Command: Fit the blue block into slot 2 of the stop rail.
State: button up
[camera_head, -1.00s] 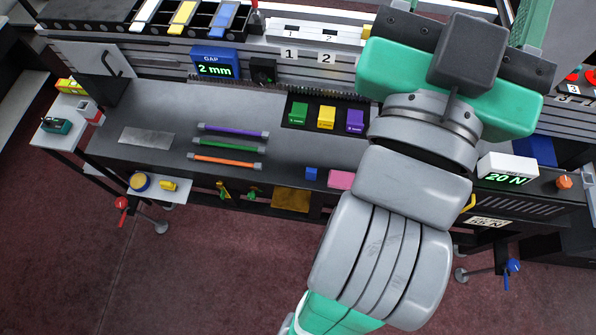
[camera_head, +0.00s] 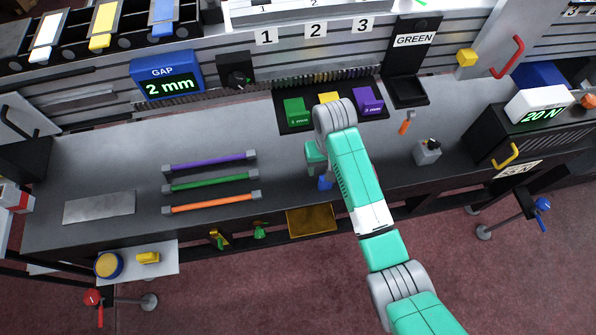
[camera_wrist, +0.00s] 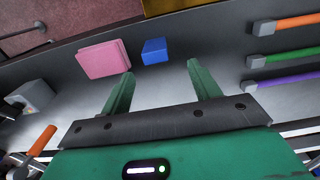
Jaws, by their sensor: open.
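The blue block (camera_head: 325,183) lies near the table's front edge, partly hidden by my arm in the head view. In the wrist view the blue block (camera_wrist: 154,51) lies just beyond my open gripper (camera_wrist: 160,73), roughly in line with the gap between the fingertips and apart from them. The gripper is empty. In the head view my arm hides most of it. The white stop rail (camera_head: 290,14) runs along the back, with the number plates 1, 2 (camera_head: 316,29) and 3 below it. Its slots cannot be made out clearly.
A pink block (camera_wrist: 102,59) lies left of the blue one in the wrist view. Purple, green and orange rods (camera_head: 211,203) lie to the left in the head view. A black tray (camera_head: 284,127) holds green, yellow and purple blocks. A grey box (camera_head: 427,152) stands at right.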

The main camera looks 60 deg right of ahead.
jog(key=f, duration=0.2)
jog(key=f+b, duration=0.1)
jog(key=f, duration=0.4)
jog(key=shift+s+d+f+b, duration=0.1)
jog(key=shift+s+f+b, duration=0.25)
jog(key=shift+s, duration=0.05)
jog(key=c, duration=1.1)
jog(key=shift+r, duration=0.55)
jog(key=r, duration=0.1)
jog(key=r+p, duration=0.1)
jog(key=shift+s+a+r, duration=0.25)
jog(key=shift+a+r, duration=0.1)
jog(key=shift+r, duration=0.05)
jog(key=s+a+p, duration=0.1)
jog(key=s+a, duration=0.5)
jog(key=a, duration=0.1)
jog(key=s+a+r+p, duration=0.1)
jog(key=s+a, duration=0.3)
jog(key=shift+a+r+p, duration=0.1)
jog(key=shift+a+p, duration=0.05)
jog(key=shift+p, duration=0.2)
